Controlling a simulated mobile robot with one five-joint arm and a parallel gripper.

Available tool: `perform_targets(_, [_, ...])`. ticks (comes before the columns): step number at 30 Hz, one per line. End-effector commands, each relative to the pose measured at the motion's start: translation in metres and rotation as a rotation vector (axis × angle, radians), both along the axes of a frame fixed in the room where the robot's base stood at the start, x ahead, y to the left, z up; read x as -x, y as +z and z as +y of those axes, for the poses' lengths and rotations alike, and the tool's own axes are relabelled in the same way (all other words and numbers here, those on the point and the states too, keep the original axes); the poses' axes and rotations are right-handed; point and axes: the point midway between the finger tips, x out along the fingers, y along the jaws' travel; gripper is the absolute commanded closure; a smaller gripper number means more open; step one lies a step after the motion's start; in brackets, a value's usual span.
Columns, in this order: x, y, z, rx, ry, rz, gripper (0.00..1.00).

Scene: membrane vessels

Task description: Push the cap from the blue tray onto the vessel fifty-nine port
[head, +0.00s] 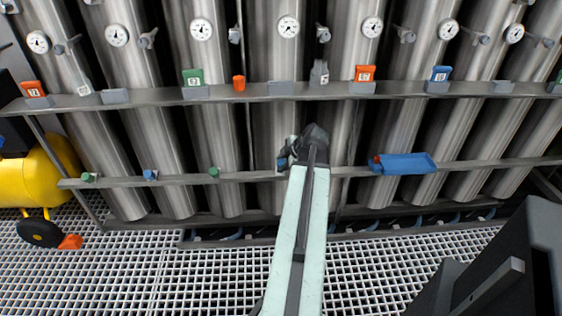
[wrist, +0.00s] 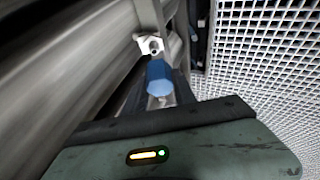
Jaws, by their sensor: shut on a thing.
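My gripper (head: 300,150) is at the lower rail in front of the middle vessels, at the end of my pale green arm. It is shut on a blue cap (wrist: 160,77), which shows as a small blue patch in the head view (head: 282,163). In the wrist view a pale metal port fitting (wrist: 150,45) with a dark hole lies just beyond the cap; I cannot tell whether they touch. The blue tray (head: 412,164) hangs on the lower rail to the right. A small red-orange piece (head: 377,159) is at its left end. I cannot read a fifty-nine on any tag.
Steel vessels with gauges stand in a row behind two rails. Green (head: 88,177), blue (head: 150,175) and green (head: 214,172) caps sit along the lower rail to the left. A yellow tank (head: 50,172) stands far left. The grating floor (head: 200,275) is clear in front.

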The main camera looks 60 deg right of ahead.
Motion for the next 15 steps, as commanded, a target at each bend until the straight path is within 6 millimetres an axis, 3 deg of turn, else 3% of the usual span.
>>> perform_targets(8, [-0.007,-0.003,-0.001,0.011,0.008,-0.006,1.0])
perform_targets(15, [-0.013,-0.024,-0.01,0.011,0.008,-0.006,1.0])
